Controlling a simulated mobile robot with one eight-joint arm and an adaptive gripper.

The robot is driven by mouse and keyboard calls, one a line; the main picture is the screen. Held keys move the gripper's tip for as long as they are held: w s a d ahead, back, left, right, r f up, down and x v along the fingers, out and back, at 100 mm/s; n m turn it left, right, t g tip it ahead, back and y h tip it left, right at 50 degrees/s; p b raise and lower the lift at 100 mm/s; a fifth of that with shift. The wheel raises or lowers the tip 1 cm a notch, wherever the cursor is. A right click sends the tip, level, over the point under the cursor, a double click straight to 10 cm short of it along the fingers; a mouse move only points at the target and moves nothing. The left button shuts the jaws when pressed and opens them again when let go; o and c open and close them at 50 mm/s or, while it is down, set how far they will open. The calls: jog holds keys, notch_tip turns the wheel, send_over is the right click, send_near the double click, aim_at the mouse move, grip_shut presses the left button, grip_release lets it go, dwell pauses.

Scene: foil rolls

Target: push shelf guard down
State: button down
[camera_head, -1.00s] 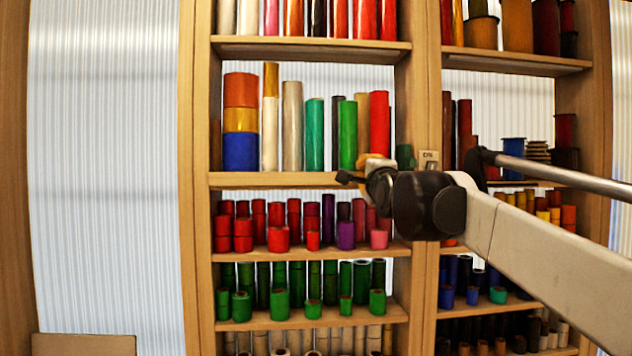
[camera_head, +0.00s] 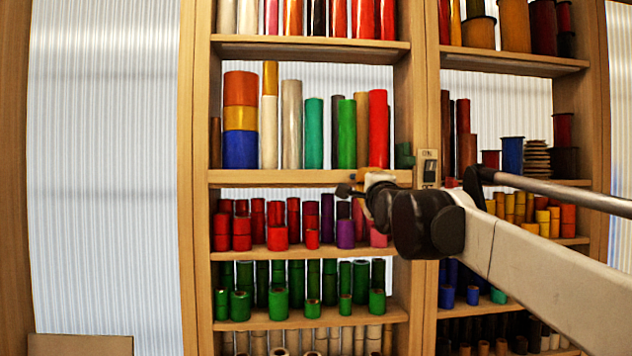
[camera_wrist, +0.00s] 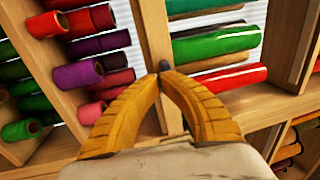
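The front strip of the middle shelf (camera_head: 290,179), a pale wooden edge below the large rolls, is the likeliest shelf guard; I cannot tell a separate guard part. It runs level in the head view and steeply in the wrist view (camera_wrist: 152,35). My gripper (camera_head: 350,188) is at its right end, near the upright. In the wrist view, the yellow ridged fingers (camera_wrist: 162,74) arch together and their tips meet at the wooden edge. A small dark piece shows at the tips. Contact with the wood cannot be told.
Large rolls, including a red one (camera_head: 378,130), stand above the strip. Red and purple rolls, such as a purple one (camera_head: 345,233), stand below. A wooden upright (camera_head: 427,60) bearing a small label plate (camera_head: 428,168) is beside my gripper.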

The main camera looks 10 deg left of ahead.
jog(key=shift+f, duration=0.3)
jog(key=shift+f+b, duration=1.25)
jog(key=shift+f, duration=0.65)
jog(key=shift+r, duration=0.2)
jog(key=shift+s, duration=0.1)
jog(key=shift+r+v, duration=0.15)
jog(key=shift+v, duration=0.95)
jog(key=shift+r+v, duration=0.2)
jog(key=shift+v, duration=0.85)
jog(key=shift+s, duration=0.1)
jog(key=shift+b+v, duration=0.3)
jog(key=shift+v, duration=2.2)
